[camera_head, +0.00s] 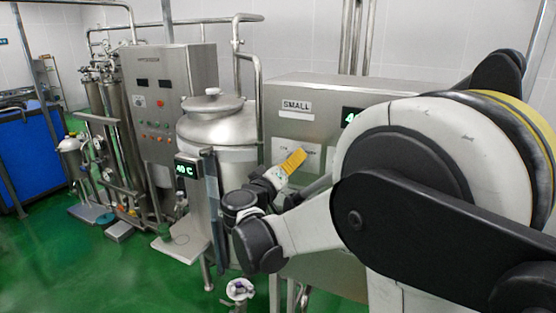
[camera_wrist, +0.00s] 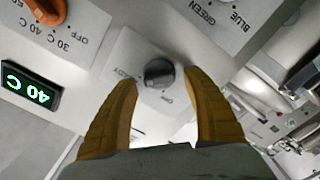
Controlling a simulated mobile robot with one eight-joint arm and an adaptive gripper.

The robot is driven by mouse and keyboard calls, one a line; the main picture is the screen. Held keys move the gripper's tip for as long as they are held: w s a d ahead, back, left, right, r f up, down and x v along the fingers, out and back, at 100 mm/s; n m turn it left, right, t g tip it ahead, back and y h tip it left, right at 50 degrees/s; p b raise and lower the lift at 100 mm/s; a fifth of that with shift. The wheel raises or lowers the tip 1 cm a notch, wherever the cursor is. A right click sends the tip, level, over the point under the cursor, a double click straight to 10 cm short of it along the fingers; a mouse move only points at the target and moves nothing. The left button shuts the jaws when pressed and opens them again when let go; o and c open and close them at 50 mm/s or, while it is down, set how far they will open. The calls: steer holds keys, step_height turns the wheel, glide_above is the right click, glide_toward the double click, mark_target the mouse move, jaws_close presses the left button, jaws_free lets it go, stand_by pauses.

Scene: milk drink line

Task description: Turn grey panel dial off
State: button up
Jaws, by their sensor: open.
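In the wrist view a round dark grey dial (camera_wrist: 158,73) sits on a light grey plate. "OFF" is printed on one side of it and a partly covered word on the other. I cannot tell clearly which label the dial points to. My gripper (camera_wrist: 159,82) is open, with its yellow fingers on both sides of the dial. I cannot tell if they touch it. In the head view my gripper (camera_head: 293,160) is in front of the steel box (camera_head: 330,92) marked "SMALL", and the dial cannot be made out.
In the wrist view an orange knob (camera_wrist: 46,10) and a lit "40 C" display (camera_wrist: 29,88) are at the left. A plate marked "GREEN" and "BLUE" (camera_wrist: 215,22) is at the upper right. A steel tank (camera_head: 215,130) and control cabinet (camera_head: 165,100) stand left of the box.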

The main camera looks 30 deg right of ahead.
steer(key=shift+w+d, duration=0.35)
steer(key=shift+d, duration=0.1)
steer(key=shift+a, duration=0.1)
steer(key=c, duration=1.2)
steer(key=shift+o, duration=0.2)
